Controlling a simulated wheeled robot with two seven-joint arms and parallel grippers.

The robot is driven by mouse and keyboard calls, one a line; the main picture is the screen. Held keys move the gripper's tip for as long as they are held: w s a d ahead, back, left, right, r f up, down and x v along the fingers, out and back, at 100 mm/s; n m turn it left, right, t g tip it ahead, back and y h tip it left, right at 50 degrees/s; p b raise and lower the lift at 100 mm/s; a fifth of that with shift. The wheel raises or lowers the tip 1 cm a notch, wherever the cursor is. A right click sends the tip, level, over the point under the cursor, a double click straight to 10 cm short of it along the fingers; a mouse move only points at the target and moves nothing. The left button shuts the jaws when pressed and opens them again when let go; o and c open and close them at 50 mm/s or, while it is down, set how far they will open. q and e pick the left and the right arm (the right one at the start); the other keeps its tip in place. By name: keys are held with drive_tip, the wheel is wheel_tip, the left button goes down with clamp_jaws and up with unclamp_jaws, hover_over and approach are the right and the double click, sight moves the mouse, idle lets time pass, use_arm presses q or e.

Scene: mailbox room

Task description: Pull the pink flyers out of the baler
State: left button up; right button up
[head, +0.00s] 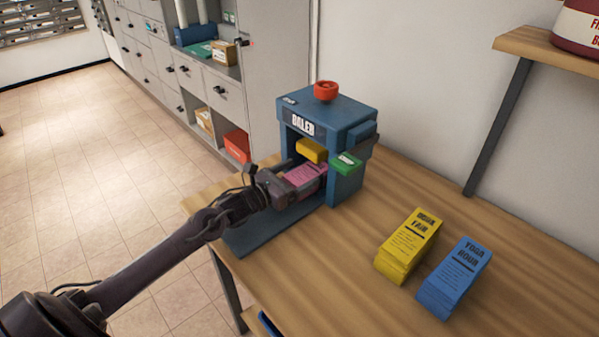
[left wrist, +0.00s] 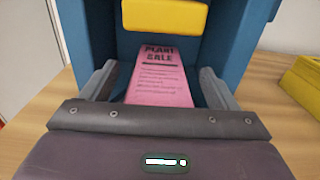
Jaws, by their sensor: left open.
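The blue baler (head: 345,112) stands on the wooden table, with a red knob on top and a yellow block (head: 312,150) inside its opening. The pink flyers (head: 307,174) lie in the opening beneath the yellow block. They also show in the left wrist view (left wrist: 164,80), with "PLANT SALE" printed on top. My left gripper (head: 296,176) is at the baler's mouth. In the left wrist view its open fingers (left wrist: 158,88) stand on either side of the pink stack, with gaps showing. My right gripper is not in view.
A green tag (head: 346,162) is on the baler's side. Grey lockers (head: 255,70) stand behind. A wall shelf (head: 540,47) is upper right.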

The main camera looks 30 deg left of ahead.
use_arm(q)
drive_tip(key=shift+w+d, duration=0.25)
drive_tip(key=shift+w, duration=0.3)
drive_tip(key=shift+c, duration=0.4)
drive_tip(key=c, duration=1.2)
drive_tip(key=shift+c, duration=0.3)
drive_tip(key=shift+a+f, duration=0.1)
